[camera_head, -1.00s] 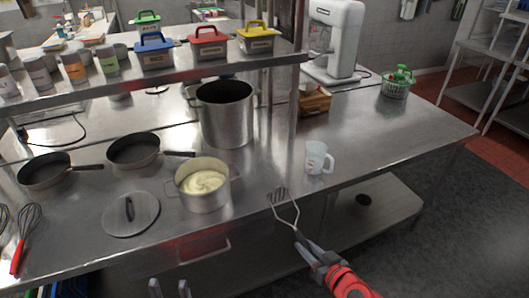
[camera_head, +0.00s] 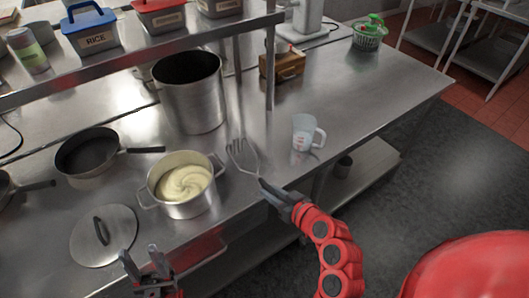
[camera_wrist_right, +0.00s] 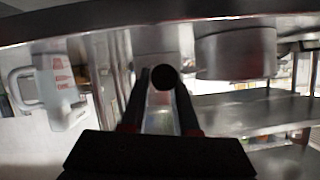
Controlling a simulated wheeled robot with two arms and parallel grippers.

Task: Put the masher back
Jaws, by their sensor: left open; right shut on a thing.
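The masher (camera_head: 241,154) has a grey slotted head and a thin shank. My right gripper (camera_head: 271,188) is shut on it at the counter's front edge. The masher head is just right of the small pot (camera_head: 182,212), which holds pale mash; whether it touches the counter I cannot tell. In the right wrist view, the round dark end of the masher's handle (camera_wrist_right: 164,77) shows between the fingers, and a pot (camera_wrist_right: 236,53) is beyond. My left gripper (camera_head: 140,258) is open and empty in front of the counter, below the lid.
A measuring cup (camera_head: 304,133) stands right of the masher head. A tall pot (camera_head: 190,95), pan (camera_head: 88,154) and lid (camera_head: 104,236) stand around the small pot. A wooden box (camera_head: 283,65) is behind. The counter's right part (camera_head: 375,85) is mostly clear.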

